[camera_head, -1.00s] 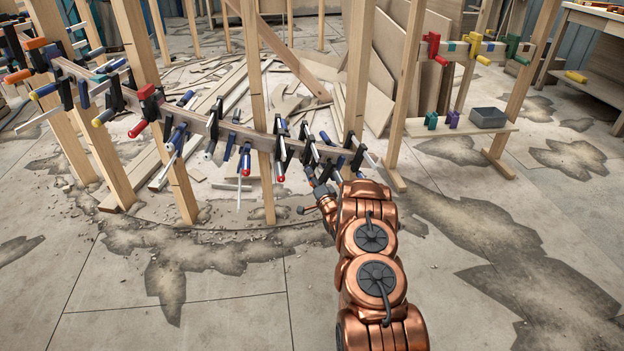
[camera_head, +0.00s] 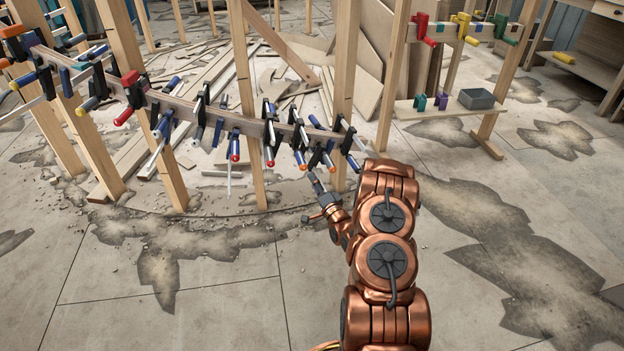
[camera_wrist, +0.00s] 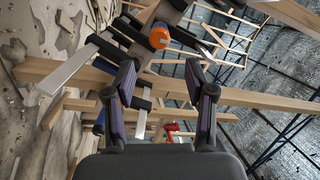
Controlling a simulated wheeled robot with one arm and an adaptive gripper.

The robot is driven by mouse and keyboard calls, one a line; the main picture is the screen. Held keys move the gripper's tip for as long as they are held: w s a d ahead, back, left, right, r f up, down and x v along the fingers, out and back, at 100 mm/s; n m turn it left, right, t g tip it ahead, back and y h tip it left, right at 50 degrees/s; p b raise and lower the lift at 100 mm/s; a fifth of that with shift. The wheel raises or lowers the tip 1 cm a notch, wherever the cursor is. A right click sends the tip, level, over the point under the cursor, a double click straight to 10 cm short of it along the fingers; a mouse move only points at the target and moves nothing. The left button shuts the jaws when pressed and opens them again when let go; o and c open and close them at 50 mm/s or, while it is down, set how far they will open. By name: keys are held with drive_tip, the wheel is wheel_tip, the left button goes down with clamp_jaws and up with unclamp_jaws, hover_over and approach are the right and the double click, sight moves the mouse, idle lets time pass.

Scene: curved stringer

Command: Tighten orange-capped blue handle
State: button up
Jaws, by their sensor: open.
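The orange-capped blue handle (camera_head: 328,160) is on a clamp near the right end of the curved stringer (camera_head: 215,118). In the wrist view its round orange cap (camera_wrist: 159,37) faces me, above and between my fingertips. The blue part of the handle is mostly hidden behind the cap in the wrist view.
Several other clamps with red, white and blue handles crowd the stringer, including a red-capped one (camera_head: 269,157) close by on the left. Wooden posts (camera_head: 343,85) stand beside the handle. A shelf (camera_head: 440,108) stands at right. The floor in front is clear.

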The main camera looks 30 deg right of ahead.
drive_tip(key=shift+s, duration=0.3)
drive_tip(key=shift+s+a+f+p, duration=0.1)
drive_tip(key=shift+s+a+p, duration=0.15)
drive_tip(key=shift+s, duration=0.3)
drive_tip(key=shift+s+a+f+p, duration=0.15)
drive_tip(key=shift+s+p, duration=0.1)
drive_tip(key=shift+s, duration=0.25)
